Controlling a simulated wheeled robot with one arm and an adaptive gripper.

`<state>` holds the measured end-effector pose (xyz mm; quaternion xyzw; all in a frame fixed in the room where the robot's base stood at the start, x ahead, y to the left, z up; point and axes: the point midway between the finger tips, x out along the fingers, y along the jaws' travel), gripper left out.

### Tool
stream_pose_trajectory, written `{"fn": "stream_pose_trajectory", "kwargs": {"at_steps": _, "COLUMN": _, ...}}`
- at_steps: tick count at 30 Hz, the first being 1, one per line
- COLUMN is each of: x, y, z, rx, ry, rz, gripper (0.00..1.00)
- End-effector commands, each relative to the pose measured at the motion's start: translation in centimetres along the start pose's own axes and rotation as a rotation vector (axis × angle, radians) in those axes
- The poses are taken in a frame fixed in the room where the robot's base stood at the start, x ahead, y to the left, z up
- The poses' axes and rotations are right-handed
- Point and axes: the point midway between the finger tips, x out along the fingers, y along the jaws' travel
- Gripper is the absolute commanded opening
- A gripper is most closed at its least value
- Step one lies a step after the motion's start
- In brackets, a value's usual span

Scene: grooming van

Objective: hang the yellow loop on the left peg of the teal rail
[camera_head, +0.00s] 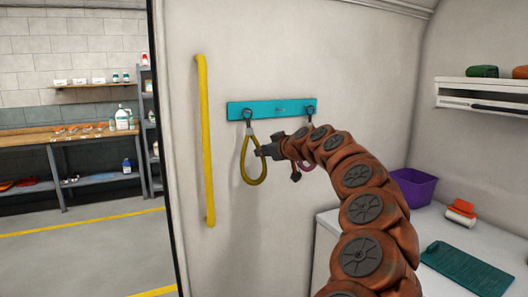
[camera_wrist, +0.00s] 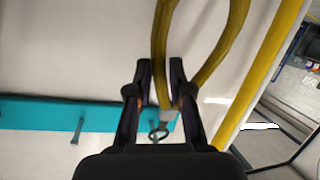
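The teal rail (camera_head: 270,106) is fixed to the pale wall. The yellow loop (camera_head: 244,165) hangs below its left end, upright. Its dark top fitting is at the left peg (camera_head: 248,113); in the wrist view the metal ring (camera_wrist: 158,134) appears around or right beside that peg, and I cannot tell which. My gripper (camera_head: 260,152) reaches in from the right at the loop's right side. In the wrist view my gripper (camera_wrist: 161,65) has its fingertips close together, with one strand of the yellow loop (camera_wrist: 163,45) between them. The rail (camera_wrist: 40,113) looks upside down there.
A bare middle peg (camera_head: 280,110) sits on the rail. A pinkish loop (camera_head: 308,166) hangs at the right end, mostly behind my arm. A yellow grab bar (camera_head: 205,140) stands left of the rail. A purple bin (camera_head: 414,187) and brush are on the counter at right.

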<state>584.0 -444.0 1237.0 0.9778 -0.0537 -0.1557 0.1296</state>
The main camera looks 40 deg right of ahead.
Motion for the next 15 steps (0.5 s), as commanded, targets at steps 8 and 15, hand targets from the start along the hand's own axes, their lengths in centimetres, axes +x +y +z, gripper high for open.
{"fn": "stream_pose_trajectory", "kwargs": {"at_steps": 8, "x": 0.01, "y": -0.01, "z": 0.01, "rx": 0.000, "ry": 0.000, "rz": 0.000, "gripper": 0.46}}
{"fn": "stream_pose_trajectory", "kwargs": {"at_steps": 15, "x": -0.05, "y": -0.01, "z": 0.01, "rx": 0.000, "ry": 0.000, "rz": 0.000, "gripper": 0.46}}
